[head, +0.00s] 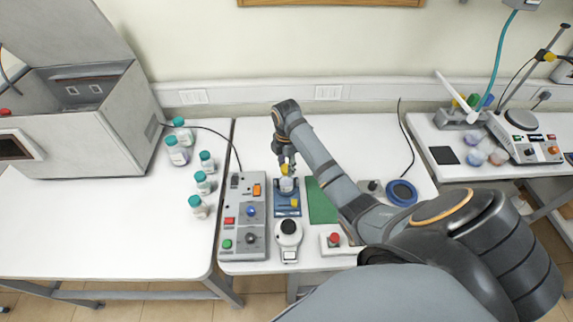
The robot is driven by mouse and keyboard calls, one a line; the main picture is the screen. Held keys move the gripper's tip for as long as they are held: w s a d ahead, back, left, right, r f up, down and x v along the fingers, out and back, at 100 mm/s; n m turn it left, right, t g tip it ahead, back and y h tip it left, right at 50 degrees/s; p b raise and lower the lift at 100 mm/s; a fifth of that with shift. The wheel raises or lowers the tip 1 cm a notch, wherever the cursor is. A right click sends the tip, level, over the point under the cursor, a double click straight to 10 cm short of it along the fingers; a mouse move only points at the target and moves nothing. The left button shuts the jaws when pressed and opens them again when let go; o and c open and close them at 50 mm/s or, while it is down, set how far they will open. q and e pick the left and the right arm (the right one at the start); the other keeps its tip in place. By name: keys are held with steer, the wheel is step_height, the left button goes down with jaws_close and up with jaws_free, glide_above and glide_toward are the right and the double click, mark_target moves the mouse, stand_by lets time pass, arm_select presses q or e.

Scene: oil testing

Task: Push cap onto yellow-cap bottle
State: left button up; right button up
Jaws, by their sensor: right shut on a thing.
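A small pale bottle (287,186) stands upright on a blue stand (287,211) on the middle table. My right gripper (285,168) points down right above the bottle. It is shut on a small yellow cap (284,170), which its fingers partly hide. The cap is at the bottle's mouth; I cannot tell whether it is seated. A small yellow part (294,203) shows on the front of the blue stand. My left gripper is not in view.
A grey control box (243,215) stands close left of the stand, a white round-topped device (289,232) in front, and a green mat (321,201) to the right. Several teal-capped bottles (203,183) stand on the left table. The middle table's back is mostly clear.

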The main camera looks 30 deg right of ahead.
steer(key=shift+p, duration=0.45)
steer(key=shift+f, duration=0.15)
stand_by(1.5)
steer(key=o, duration=0.8)
steer(key=o, duration=0.5)
steer(key=shift+r, duration=3.5)
